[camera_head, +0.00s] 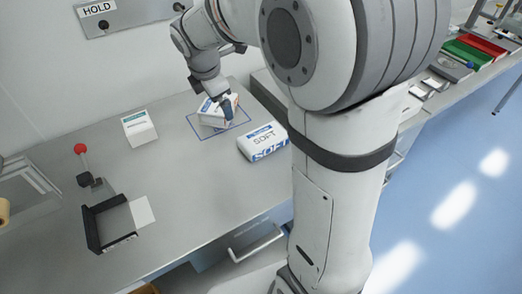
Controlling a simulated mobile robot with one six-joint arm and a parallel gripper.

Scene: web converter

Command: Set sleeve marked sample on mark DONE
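A white sleeve (212,115) with small blue and orange print is at the blue outlined rectangle (226,134) on the grey counter; it looks a little tilted. Its print is too small to read, and no word DONE is legible at the outline. My gripper (227,106) is right at this sleeve, with a dark blue fingertip against its right side. The other finger is hidden, so its grip on the sleeve is unclear. A second white pack (262,141) marked SOFT in blue lies just right of the outline, close to my arm. No label reading sample is legible.
A white box (139,128) stands left of the outline. Further left are a red-knobbed lever (80,149) and an open black tray (94,231) with a white sheet. A HOLD plate (98,9) is on the wall. The counter's middle front is clear.

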